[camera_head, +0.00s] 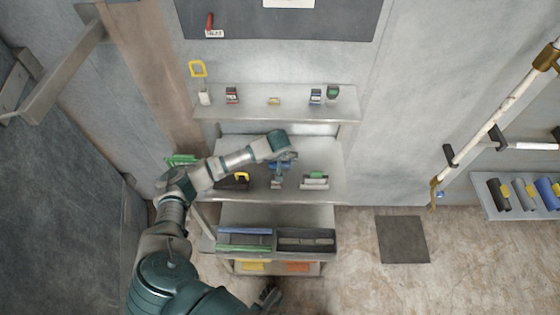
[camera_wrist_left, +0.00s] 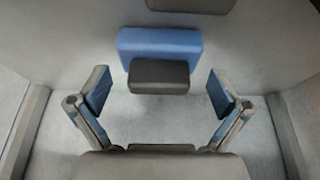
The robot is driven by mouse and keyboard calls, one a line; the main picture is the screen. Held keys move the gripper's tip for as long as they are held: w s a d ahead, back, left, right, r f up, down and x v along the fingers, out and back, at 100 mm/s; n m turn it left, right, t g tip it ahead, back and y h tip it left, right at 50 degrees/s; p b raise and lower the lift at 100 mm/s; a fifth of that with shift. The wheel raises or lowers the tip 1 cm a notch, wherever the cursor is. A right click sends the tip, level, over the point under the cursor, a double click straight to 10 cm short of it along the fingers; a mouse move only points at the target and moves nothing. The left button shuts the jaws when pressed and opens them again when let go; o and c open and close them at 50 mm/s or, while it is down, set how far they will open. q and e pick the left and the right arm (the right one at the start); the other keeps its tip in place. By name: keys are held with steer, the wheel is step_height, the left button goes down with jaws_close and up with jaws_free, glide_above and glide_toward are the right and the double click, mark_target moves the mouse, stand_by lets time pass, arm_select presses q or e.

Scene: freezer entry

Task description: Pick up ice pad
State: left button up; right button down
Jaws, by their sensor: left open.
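In the left wrist view, a blue block (camera_wrist_left: 160,42) with a dark grey block (camera_wrist_left: 160,76) on its near side lies ahead of my left gripper (camera_wrist_left: 158,92). I take this to be the ice pad, but its label cannot be read. The fingers are wide apart on either side, with nothing between them, and do not touch it. In the head view my left gripper (camera_head: 281,168) is over the middle shelf (camera_head: 310,153). The wrist and fingers hide much of what is under it. A small dark part, perhaps my right gripper (camera_head: 268,297), shows at the bottom edge.
A black-and-yellow item (camera_head: 236,181) and a white-and-green item (camera_head: 315,180) flank my gripper on the shelf. Small items stand on the upper shelf (camera_head: 280,108). Grey bins (camera_head: 306,241) are below. A wall rack (camera_head: 515,205) is at right; the floor there has free room.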

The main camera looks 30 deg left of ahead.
arm_select(q)
steer(key=x, duration=0.3)
steer(key=shift+r, duration=0.1)
steer(key=c, duration=0.9)
arm_select(e)
steer(key=shift+v, duration=0.85)
steer(key=shift+d, duration=0.1)
arm_select(q)
steer(key=shift+s+d+r, duration=0.1)
steer(key=shift+s+r, duration=0.1)
steer(key=shift+r, duration=0.25)
steer(key=r, duration=0.4)
steer(key=r+p, duration=0.1)
steer(key=r, duration=0.1)
steer(key=shift+s+d+r, duration=0.2)
steer(key=shift+s+d, duration=0.05)
steer(key=shift+s, duration=0.05)
steer(key=s+d, duration=0.5)
steer(key=s, duration=0.3)
steer(key=s+d+p, duration=0.1)
steer(key=s+d, duration=0.4)
steer(key=s, duration=0.3)
arm_select(e)
steer(key=x, duration=0.7)
arm_select(q)
steer(key=shift+s+a+f, duration=0.1)
arm_select(e)
steer(key=shift+s+r, duration=0.1)
